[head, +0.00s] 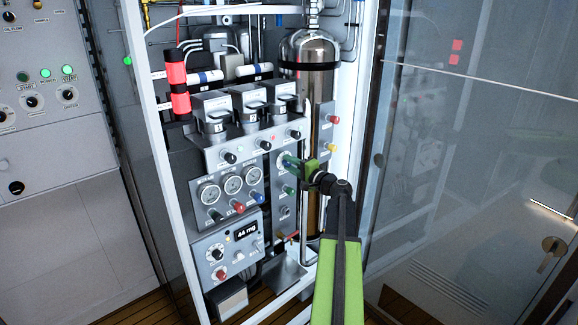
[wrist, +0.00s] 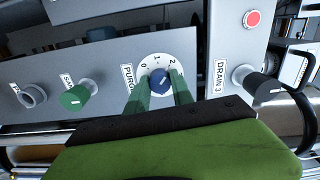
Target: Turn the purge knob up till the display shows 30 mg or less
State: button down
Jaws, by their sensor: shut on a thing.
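The purge knob (wrist: 160,82) is blue with a white mark and sits on a round white dial numbered 0, 1 and 2. The mark tilts up and to the right, roughly between 1 and 2. My gripper (wrist: 158,92) has its two green fingers on either side of the knob and is shut on it. In the head view my gripper (head: 293,162) is at the right-hand side panel and hides the knob. The display (head: 246,232) on the lower left box reads 44 mg.
Beside the purge dial are a green knob (wrist: 76,97) to the left and the black DRAIN 3 knob (wrist: 264,86) to the right. A red button (wrist: 253,19) sits above. A steel cylinder (head: 309,60) stands behind, and a glass door (head: 470,160) is at right.

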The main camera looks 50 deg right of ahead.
jog(key=shift+d+r+m, duration=0.1)
jog(key=shift+m, duration=0.5)
jog(key=c, duration=1.1)
grip_release()
jog(key=s+a, duration=0.1)
jog(key=s, duration=1.6)
jog(key=shift+s+a, duration=0.15)
jog(key=shift+a, duration=0.05)
